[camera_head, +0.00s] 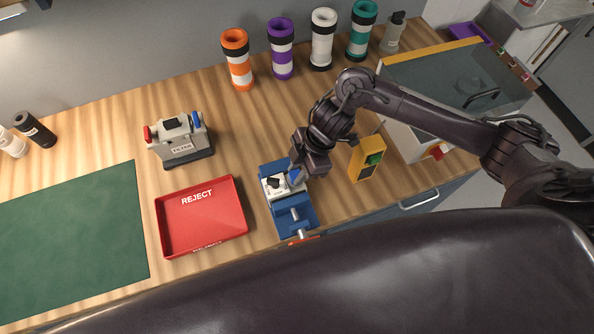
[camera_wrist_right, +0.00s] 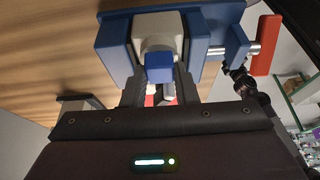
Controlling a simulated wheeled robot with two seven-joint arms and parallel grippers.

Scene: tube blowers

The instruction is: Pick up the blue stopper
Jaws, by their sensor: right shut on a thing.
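The blue stopper (camera_head: 296,175) is on the right side of a small white device (camera_head: 272,188), which sits in the blue vise (camera_head: 298,217). In the right wrist view, the stopper (camera_wrist_right: 159,67) lies between the two fingers, in front of the white device (camera_wrist_right: 157,35). My right gripper (camera_head: 300,171) reaches in from the right and is shut on the stopper. The stopper still appears against the device; I cannot tell whether it is seated or loose. My left gripper is not in view.
A red REJECT tray (camera_head: 173,239) lies left of the vise. A grey tester (camera_head: 183,149) with red and blue ends stands behind the tray. A yellow box (camera_head: 355,160) stands right of the gripper. Several striped tubes stand along the wall. A green mat (camera_head: 75,240) covers the left.

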